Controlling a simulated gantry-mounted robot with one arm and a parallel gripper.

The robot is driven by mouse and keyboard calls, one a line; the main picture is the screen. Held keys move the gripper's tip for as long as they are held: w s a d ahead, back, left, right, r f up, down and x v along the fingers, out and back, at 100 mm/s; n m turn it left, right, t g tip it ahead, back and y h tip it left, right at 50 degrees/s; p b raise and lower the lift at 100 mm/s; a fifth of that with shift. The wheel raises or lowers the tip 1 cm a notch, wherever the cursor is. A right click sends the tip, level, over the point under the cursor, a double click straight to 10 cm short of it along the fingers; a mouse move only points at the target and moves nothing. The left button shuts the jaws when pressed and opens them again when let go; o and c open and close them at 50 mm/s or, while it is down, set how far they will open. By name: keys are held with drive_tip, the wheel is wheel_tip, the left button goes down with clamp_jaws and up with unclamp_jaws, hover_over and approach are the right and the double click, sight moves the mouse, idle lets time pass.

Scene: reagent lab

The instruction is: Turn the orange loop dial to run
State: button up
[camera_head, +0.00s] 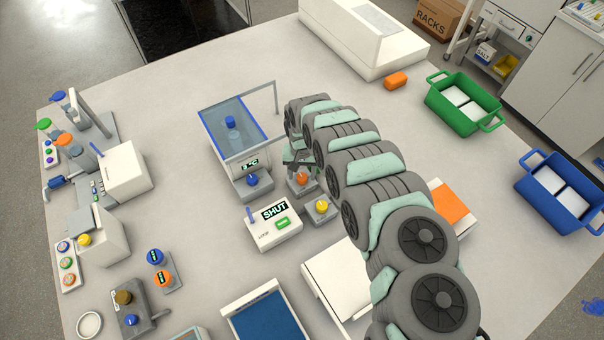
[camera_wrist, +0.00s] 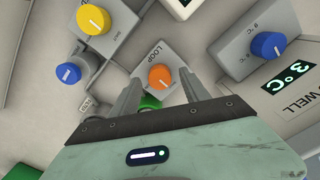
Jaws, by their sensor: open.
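The orange loop dial (camera_head: 302,179) sits on a small grey box in mid-table. In the wrist view the orange dial (camera_wrist: 161,77) has a white pointer line and the word LOOP on its box. My gripper (camera_wrist: 159,79) is open, with one finger on each side of the dial in the picture. I cannot tell whether the fingers touch it. In the head view my gripper (camera_head: 297,157) hangs just above the dial, under my arm. The setting words beside the dial are too small to read.
A yellow dial (camera_head: 321,206) and a white box reading SHUT (camera_head: 290,231) stand close in front. A blue dial (camera_head: 253,180) on the water bath (camera_head: 213,149) is to the left. In the wrist view a green part (camera_wrist: 150,102) is mostly hidden behind my gripper.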

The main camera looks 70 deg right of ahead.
drive_tip(key=shift+f, duration=0.6)
drive_tip(key=shift+c, duration=0.3)
clamp_jaws()
